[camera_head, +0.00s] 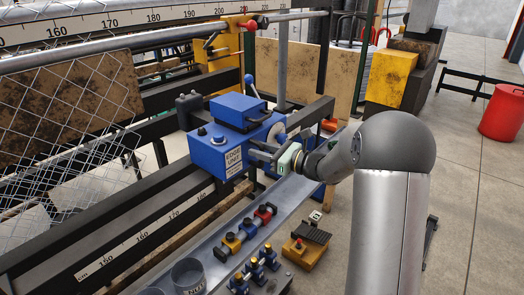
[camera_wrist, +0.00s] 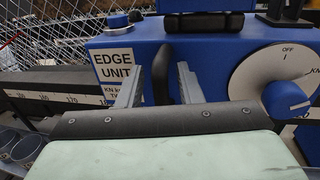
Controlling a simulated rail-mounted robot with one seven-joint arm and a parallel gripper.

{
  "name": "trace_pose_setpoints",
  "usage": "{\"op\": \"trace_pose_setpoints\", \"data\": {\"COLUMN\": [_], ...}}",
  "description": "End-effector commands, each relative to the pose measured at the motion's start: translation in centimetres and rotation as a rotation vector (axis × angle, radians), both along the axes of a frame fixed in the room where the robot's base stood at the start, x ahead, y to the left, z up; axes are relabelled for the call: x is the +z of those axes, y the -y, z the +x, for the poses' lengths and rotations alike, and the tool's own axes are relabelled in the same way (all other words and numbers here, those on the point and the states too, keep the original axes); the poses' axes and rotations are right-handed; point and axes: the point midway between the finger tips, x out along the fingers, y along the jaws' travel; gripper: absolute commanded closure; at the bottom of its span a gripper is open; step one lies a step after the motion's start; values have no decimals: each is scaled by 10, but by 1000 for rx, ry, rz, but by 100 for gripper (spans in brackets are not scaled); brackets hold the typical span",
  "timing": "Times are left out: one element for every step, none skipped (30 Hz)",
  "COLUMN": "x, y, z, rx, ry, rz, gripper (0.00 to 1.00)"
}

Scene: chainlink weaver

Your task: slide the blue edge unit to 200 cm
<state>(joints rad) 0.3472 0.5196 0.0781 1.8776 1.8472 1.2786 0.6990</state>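The blue edge unit (camera_head: 222,140), labelled "EDGE UNIT", sits on the dark rail. In the wrist view the edge unit (camera_wrist: 110,42) fills the upper middle. A black upright handle (camera_wrist: 161,75) stands on its front face. My gripper (camera_head: 262,155) is at the unit's front. In the wrist view my gripper (camera_wrist: 160,72) has its two grey fingers apart, one on each side of the handle, with gaps visible. A number scale (camera_head: 150,230) runs along the rail; in the wrist view its marks (camera_wrist: 45,97) end at the unit's left side, around 170. The 200 mark there is not visible.
A white dial (camera_wrist: 275,85) with a blue knob, marked OFF at top, is right of the handle. Chain-link mesh (camera_head: 75,110) hangs at left. An upper scale (camera_head: 130,20) crosses the top. Small colored blocks (camera_head: 248,230) and cups (camera_head: 188,275) stand below the rail.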

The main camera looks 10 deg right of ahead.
Motion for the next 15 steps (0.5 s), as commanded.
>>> {"op": "trace_pose_setpoints", "data": {"x": [0,0,-1,-1,-1,-1,-2,-2,-3,-3,-2,-3,-3,-3,-3], "y": [0,0,1,2,4,7,10,13,19,24,29,37,43,49,57], "z": [0,0,-1,-2,-3,-5,-7,-10,-15,-18,-22,-28,-33,-38,-44], "rx": [0,0,0,-1,-1,-2,-2,-2,-3,-4,-4,-4,-5,-5,-5], "ry": [0,-1,-1,-1,-1,-1,-1,-1,-1,-1,0,1,0,0,0], "rz": [0,0,0,-1,-1,-1,-1,-1,-1,-1,-1,-2,-1,0,-1], "gripper": [67,67,67,67,67,67,67,67,67,67,67,67,67,67,67]}}
